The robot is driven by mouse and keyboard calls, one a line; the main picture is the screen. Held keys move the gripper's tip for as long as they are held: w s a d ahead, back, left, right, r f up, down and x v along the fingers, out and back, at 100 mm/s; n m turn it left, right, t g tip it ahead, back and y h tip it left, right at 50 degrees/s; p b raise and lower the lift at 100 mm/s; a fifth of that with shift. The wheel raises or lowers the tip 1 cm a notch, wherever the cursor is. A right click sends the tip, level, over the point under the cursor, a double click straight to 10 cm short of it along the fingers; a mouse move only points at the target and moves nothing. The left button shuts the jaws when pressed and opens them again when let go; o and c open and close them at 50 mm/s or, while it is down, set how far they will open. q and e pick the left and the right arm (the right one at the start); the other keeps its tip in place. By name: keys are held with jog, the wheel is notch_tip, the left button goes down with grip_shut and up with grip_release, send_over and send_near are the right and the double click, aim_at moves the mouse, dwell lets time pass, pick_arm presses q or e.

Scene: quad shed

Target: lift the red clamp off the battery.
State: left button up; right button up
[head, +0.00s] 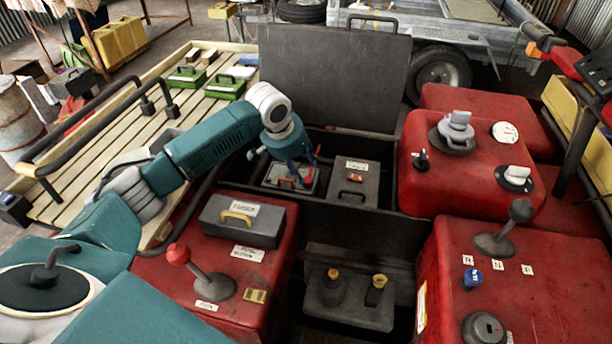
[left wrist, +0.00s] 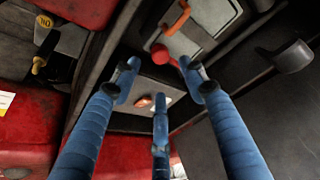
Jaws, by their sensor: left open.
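The battery (head: 272,174) sits in the left part of an open dark box, partly hidden by my left gripper. In the left wrist view, its light grey top (left wrist: 213,14) shows with an orange-red handle (left wrist: 178,18). A red piece with a round end (left wrist: 160,52), seemingly the red clamp, shows at the battery's edge. My left gripper (head: 292,165) is over the battery. Its three blue fingers are spread and empty in the left wrist view (left wrist: 160,88). The red piece appears just beyond two fingertips; I cannot tell whether they touch. My right gripper is not in view.
A grey labelled case (head: 366,190) with a small red part stands right of the battery. The box's raised lid (head: 335,75) stands behind. Red tanks (head: 450,180) flank the right. A grey case with a yellow handle (head: 242,222) lies in front-left.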

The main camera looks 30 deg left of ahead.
aim_at(307, 180)
pick_arm(q)
jog(key=x, duration=0.7)
jog(key=shift+w+a+f, duration=0.1)
jog(key=shift+w+f, duration=0.1)
jog(key=shift+f, duration=0.2)
jog(key=shift+c, duration=1)
jog(key=shift+r, duration=0.1)
jog(key=c, duration=0.9)
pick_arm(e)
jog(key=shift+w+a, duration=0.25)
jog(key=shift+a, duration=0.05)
